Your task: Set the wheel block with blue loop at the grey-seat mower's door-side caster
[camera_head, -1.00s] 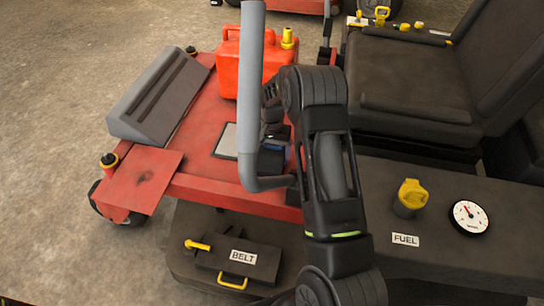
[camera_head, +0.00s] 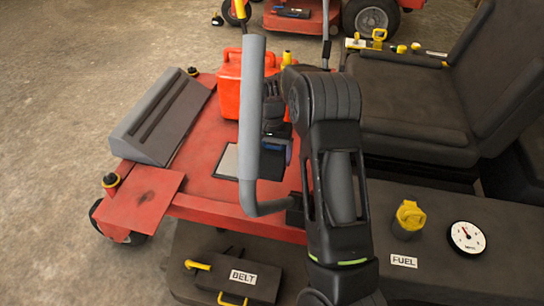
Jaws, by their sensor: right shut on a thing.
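My right arm reaches up from the bottom. Its gripper (camera_head: 274,136) hangs over the red mower deck (camera_head: 210,175), partly behind a grey upright bar (camera_head: 249,120). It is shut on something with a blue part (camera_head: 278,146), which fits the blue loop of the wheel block. The block's body is mostly hidden, and I cannot tell whether it touches the deck. The near mower has a dark grey seat (camera_head: 405,90) at right. A caster wheel (camera_head: 122,236) shows under the deck's left corner. My left gripper is not in view.
A red fuel can (camera_head: 230,95) stands on the deck near a grey sloped box (camera_head: 160,120). A dark BELT box (camera_head: 252,280) lies in front. A yellow fuel cap (camera_head: 410,214) and a gauge (camera_head: 468,238) are at right. Another red mower (camera_head: 300,18) stands behind. Concrete floor at left is clear.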

